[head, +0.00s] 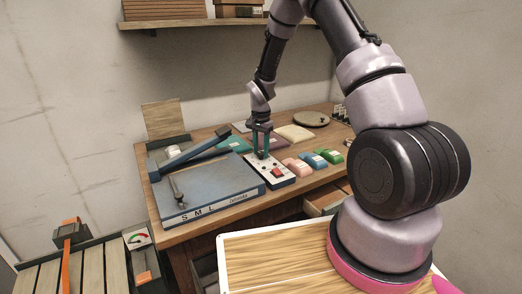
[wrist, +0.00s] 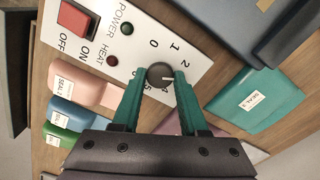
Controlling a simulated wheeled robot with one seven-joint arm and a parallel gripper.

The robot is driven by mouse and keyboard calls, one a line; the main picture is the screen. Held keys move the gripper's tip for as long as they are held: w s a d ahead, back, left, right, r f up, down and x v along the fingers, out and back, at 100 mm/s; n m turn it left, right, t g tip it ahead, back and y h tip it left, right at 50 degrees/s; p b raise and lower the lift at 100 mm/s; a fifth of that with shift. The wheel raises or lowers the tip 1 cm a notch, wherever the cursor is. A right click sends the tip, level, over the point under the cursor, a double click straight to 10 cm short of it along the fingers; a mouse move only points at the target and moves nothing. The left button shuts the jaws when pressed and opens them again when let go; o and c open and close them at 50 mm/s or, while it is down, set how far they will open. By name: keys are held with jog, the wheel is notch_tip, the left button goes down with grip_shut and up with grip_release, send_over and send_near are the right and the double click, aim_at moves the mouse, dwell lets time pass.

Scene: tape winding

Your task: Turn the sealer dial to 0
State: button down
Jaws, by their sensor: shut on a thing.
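The sealer panel (head: 281,184) is a white control plate beside the blue sealer on the bench. In the wrist view the panel (wrist: 133,60) carries a round dark dial (wrist: 160,75) ringed by numbers. The 0 is above the dial, with 1 and 2 to its right and other numbers partly covered below. A pale mark on the dial points right, toward the right finger, away from the 0. My gripper (wrist: 158,82) has its teal fingers on both sides of the dial, shut on it. It reaches down onto the panel in the head view (head: 261,152).
A red OFF/ON switch (wrist: 76,22) sits on the panel with POWER and HEAT lamps. Pink, blue and green labelled blocks (head: 314,160) lie close to its right in the head view. The blue sealer (head: 205,192) with its raised arm stands left.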

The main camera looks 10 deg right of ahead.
aim_at(261, 153)
jog(key=n, duration=0.5)
jog(key=shift+n, duration=0.3)
jog(key=n, duration=1.5)
jog(key=shift+n, duration=0.4)
jog(key=shift+c, duration=2.2)
grip_release()
notch_tip(261, 153, up, 11)
